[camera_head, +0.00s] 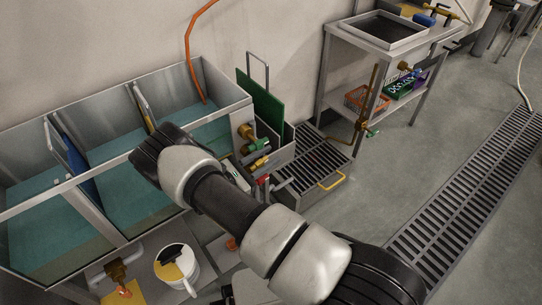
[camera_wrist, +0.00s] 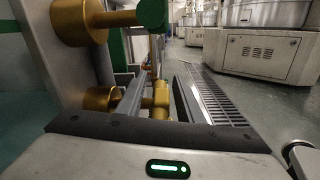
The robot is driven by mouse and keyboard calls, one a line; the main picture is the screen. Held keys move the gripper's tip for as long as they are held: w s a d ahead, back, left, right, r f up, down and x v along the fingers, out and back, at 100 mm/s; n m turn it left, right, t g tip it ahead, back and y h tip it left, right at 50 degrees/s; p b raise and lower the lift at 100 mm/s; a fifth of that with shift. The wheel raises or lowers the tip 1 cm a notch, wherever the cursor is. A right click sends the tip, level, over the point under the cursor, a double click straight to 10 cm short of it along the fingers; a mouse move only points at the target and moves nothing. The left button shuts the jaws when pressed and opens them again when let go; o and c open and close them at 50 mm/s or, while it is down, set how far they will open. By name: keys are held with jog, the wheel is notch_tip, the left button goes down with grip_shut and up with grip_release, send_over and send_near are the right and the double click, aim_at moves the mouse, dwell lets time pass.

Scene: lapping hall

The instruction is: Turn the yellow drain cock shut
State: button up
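The yellow drain cock (camera_head: 259,163) sits on the right end of the tank bench, below a brass cock with a green handle (camera_head: 262,145). In the wrist view the yellow handle (camera_wrist: 160,100) stands upright on its brass body (camera_wrist: 97,99), low and just left of centre. The green-handled cock (camera_wrist: 82,20) is above it at the upper left. My gripper (camera_wrist: 161,80) appears open, with its fingers on either side of the yellow handle; I cannot tell whether either touches it. In the head view my arm hides most of my gripper.
A red-handled fitting (camera_head: 263,180) is below the yellow cock. A slatted tray with a yellow handle (camera_head: 331,181) stands to the right. Water tanks (camera_head: 110,165) fill the left. A floor grate (camera_head: 455,195) and open floor lie at the right.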

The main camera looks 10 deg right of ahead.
jog(key=shift+w+d, duration=0.3)
jog(key=shift+d, duration=0.35)
grip_shut()
jog(key=f+g+y+p, duration=0.1)
jog(key=y+p, duration=0.1)
jog(key=shift+f+y, duration=0.2)
jog(key=shift+y, duration=0.2)
grip_release()
